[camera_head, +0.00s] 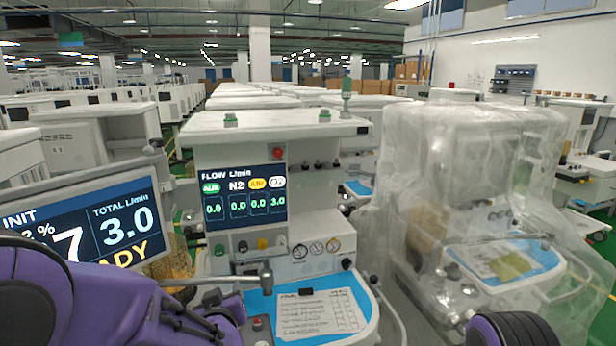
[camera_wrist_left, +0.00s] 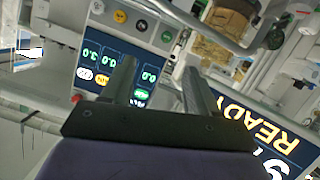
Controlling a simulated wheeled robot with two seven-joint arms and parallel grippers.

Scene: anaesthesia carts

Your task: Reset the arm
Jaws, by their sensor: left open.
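My left arm (camera_head: 95,305), purple and black, reaches in from the lower left in the head view. My left gripper (camera_head: 208,318) is at its end, in front of the anaesthesia cart (camera_head: 240,136) and low beside its blue work surface. In the left wrist view the two dark fingers of the left gripper (camera_wrist_left: 160,75) stand apart with nothing held between them. Beyond them shows the cart's flow screen (camera_wrist_left: 112,68), upside down. A purple and black part of my right arm (camera_head: 512,330) shows at the lower right; its gripper is out of frame.
A monitor (camera_head: 85,222) reading 3.0 stands close at the left, near my left arm. A paper sheet (camera_head: 318,314) lies on the cart's blue surface. A plastic-wrapped cart (camera_head: 470,150) stands at the right. Rows of white carts fill the hall behind.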

